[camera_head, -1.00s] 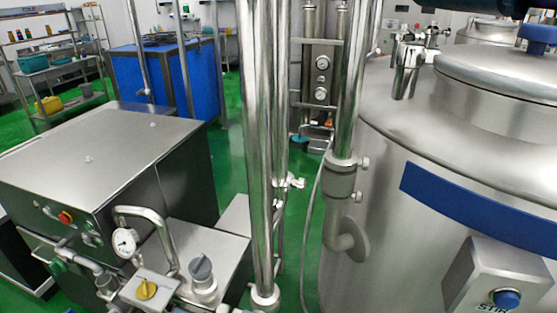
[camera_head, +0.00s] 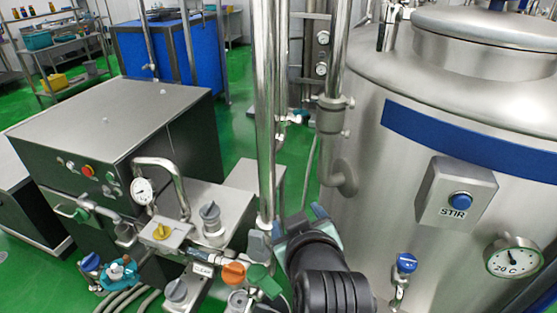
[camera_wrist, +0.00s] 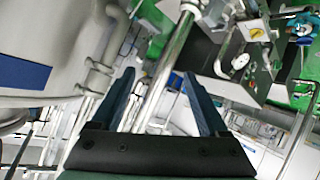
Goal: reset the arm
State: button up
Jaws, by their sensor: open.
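My gripper (camera_wrist: 158,95) shows in the wrist view with its two blue fingers spread wide apart and nothing between the tips. In the head view my dark arm reaches up from the bottom, and its end stands in front of the vertical steel pipe (camera_head: 264,120), beside the steel tank (camera_head: 400,220). The fingers are mostly hidden there. Whether the gripper touches the pipe cannot be told.
The tank bears a STIR button box (camera_head: 456,193) and a dial gauge (camera_head: 513,257). Left are a steel cabinet (camera_head: 115,118), a pressure gauge (camera_head: 142,190), a yellow knob (camera_head: 161,231) and an orange knob (camera_head: 233,272). Green floor (camera_head: 236,150) is open behind.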

notch_tip(320, 180, up, 21)
jog(key=s+a+m+t+b, duration=0.1)
jog(key=s+a+m+t, duration=0.1)
jog(key=t, duration=0.6)
jog(key=s+r+m+t, duration=0.1)
jog(key=s+r+t, duration=0.2)
jog(key=s+r, duration=0.2)
jog(key=s+a+r+m+t+b, duration=0.1)
jog(key=s+r+t, duration=0.3)
jog(key=r, duration=0.8)
jog(key=shift+s+m+h, duration=0.4)
jog(key=shift+s+m, duration=0.3)
jog(key=shift+s, duration=0.5)
jog(key=shift+f, duration=0.1)
